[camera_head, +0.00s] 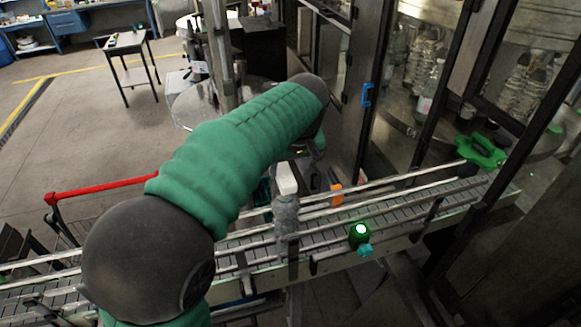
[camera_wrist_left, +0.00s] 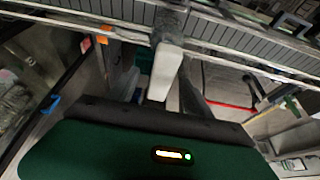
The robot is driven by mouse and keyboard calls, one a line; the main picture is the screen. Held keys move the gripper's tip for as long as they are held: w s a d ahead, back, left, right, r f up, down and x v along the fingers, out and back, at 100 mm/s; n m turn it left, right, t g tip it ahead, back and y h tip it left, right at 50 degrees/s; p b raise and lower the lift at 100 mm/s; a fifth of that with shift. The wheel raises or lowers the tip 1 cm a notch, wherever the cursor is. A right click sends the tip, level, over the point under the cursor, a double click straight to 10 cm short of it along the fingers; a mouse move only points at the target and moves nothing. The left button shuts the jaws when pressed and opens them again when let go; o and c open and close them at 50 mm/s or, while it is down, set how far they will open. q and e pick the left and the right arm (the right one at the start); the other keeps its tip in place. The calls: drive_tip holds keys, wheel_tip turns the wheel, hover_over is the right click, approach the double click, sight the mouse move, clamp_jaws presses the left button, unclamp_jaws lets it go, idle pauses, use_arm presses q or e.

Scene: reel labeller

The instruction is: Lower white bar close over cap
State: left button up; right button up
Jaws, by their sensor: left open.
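The white bar (camera_head: 287,178) is a short white block on top of a grey post clamp (camera_head: 286,215) beside the conveyor rails. In the left wrist view the white bar (camera_wrist_left: 164,72) sticks out from the clamp towards my wrist. My left arm crosses the head view in a green sleeve and bends down behind the bar. My left gripper (camera_head: 317,150) is mostly hidden by its own wrist, just beyond and to the right of the bar. It is open, and no contact with the bar shows. I cannot make out a cap. My right gripper is not in view.
The conveyor (camera_head: 400,205) runs across the front with metal guide rails. A green-lit sensor (camera_head: 360,234) is mounted on its near side. An orange part (camera_head: 336,194) stands near the rail. A framed machine with a blue handle (camera_head: 367,95) stands close on the right.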

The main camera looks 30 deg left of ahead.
sight(282, 173)
use_arm(q)
drive_tip(key=a+f, duration=0.2)
drive_tip(key=shift+w+a+f, duration=0.25)
drive_tip(key=shift+w+f, duration=0.05)
drive_tip(key=shift+w, duration=0.05)
drive_tip(key=shift+a+f, duration=0.25)
drive_tip(key=shift+f, duration=0.05)
drive_tip(key=shift+s+d+r, duration=0.1)
drive_tip(key=shift+s+d, duration=0.1)
drive_tip(key=shift+d, duration=0.2)
drive_tip(key=shift+d+r, duration=0.1)
drive_tip(key=shift+d, duration=0.3)
drive_tip(key=shift+c, duration=0.2)
drive_tip(key=shift+d+r, duration=0.1)
drive_tip(key=shift+d, duration=0.45)
drive_tip(key=c, duration=0.5)
drive_tip(key=shift+c, duration=1.2)
drive_tip(key=shift+s+a, duration=0.2)
drive_tip(key=shift+a, duration=0.35)
clamp_jaws()
drive_tip(key=shift+w+d, duration=0.15)
drive_tip(key=shift+d, duration=0.1)
drive_tip(key=shift+r, duration=0.1)
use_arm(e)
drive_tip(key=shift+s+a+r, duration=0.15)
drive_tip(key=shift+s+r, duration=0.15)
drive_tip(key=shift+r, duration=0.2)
